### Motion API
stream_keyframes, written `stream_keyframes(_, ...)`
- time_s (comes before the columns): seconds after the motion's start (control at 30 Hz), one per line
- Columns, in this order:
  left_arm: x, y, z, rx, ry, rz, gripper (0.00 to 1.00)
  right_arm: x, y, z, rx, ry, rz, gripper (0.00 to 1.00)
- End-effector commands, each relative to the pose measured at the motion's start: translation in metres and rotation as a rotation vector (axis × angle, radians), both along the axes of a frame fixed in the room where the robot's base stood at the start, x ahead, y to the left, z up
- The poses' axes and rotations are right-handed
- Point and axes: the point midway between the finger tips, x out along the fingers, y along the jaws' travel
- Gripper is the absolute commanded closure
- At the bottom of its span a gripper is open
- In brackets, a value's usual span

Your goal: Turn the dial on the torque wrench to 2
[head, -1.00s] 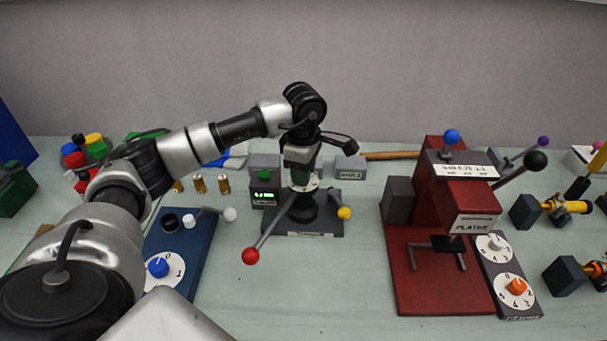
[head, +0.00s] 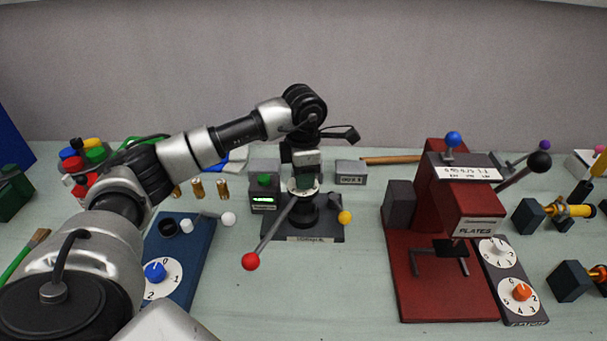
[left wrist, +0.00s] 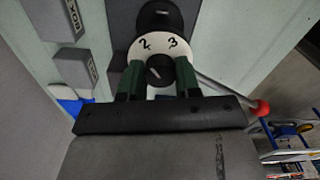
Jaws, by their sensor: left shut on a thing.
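The torque wrench stands on a dark base (head: 330,233) at the middle of the table in the head view. Its white dial (head: 303,186) lies on top, under my left gripper (head: 302,178), which points straight down. In the left wrist view the dial (left wrist: 140,48) shows the numbers 2 and 3, and a dark knob (left wrist: 159,70) with a light pointer mark sits at its centre. The green fingers of my left gripper (left wrist: 159,82) are on both sides of the knob, shut on it. The pointer leans toward the 2 side. The fingers hide the other numbers. My right gripper is not in view.
A red press (head: 445,290) stands to the right, and a blue dial board (head: 190,275) to the left.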

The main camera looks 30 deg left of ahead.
Motion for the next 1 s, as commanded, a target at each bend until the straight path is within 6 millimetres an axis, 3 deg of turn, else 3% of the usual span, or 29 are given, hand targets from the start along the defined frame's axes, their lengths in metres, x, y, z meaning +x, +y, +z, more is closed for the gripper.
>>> stream_keyframes(0.3,0.001,0.001,0.002,0.001,-0.004,0.003,0.91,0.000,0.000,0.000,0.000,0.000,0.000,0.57)
stream_keyframes(0.33,0.001,0.001,0.002,0.001,-0.004,0.003,0.64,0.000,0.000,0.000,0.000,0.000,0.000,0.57)
stream_keyframes(0.5,0.001,0.001,0.001,0.001,-0.002,0.002,0.42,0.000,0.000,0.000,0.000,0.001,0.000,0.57)
stream_keyframes(0.8,0.001,0.000,0.004,-0.001,-0.002,0.001,0.42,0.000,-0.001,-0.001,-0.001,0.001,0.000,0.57)
stream_keyframes(1.0,0.001,0.000,0.032,0.000,-0.007,0.001,0.42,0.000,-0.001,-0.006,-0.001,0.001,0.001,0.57)
